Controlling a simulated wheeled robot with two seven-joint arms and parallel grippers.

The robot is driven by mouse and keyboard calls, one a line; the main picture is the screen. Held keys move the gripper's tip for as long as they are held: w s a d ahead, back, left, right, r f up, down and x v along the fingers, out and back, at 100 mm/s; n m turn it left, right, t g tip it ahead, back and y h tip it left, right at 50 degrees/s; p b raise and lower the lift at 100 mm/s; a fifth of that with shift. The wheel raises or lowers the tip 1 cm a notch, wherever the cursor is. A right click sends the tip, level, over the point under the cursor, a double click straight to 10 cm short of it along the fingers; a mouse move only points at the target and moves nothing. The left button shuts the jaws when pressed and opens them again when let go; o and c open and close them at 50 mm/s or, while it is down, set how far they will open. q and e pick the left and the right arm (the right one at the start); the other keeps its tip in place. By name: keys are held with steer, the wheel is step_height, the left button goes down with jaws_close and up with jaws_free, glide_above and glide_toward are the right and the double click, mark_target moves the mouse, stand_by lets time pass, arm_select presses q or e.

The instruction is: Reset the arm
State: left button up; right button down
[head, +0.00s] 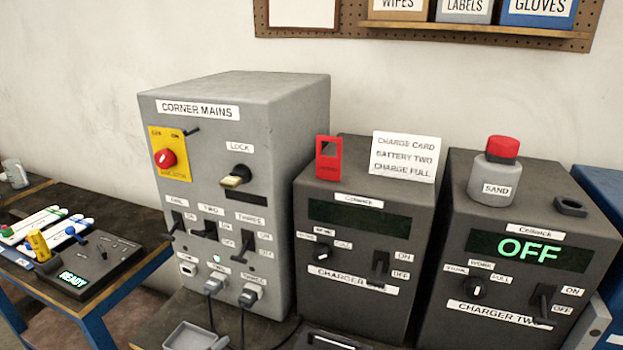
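Neither of my grippers shows in the head view, and I cannot see whether they are open or shut. The grey corner mains box (235,110) stands in the middle left. It has a red knob (166,158) on a yellow plate, a lock with a brass-coloured piece (235,177), and lever switches under labels that include TWO and THREE (207,231). Charger one (355,275) stands to its right with a dark display. Charger two (530,285) is further right, and its display reads OFF in green.
A red tag-like holder (328,158) and a charge card sign (404,157) stand on charger one. A sand pot (495,180) with a red cap stands on charger two. A panel reading READY (74,279) is on the left table. Cables hang below the mains box.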

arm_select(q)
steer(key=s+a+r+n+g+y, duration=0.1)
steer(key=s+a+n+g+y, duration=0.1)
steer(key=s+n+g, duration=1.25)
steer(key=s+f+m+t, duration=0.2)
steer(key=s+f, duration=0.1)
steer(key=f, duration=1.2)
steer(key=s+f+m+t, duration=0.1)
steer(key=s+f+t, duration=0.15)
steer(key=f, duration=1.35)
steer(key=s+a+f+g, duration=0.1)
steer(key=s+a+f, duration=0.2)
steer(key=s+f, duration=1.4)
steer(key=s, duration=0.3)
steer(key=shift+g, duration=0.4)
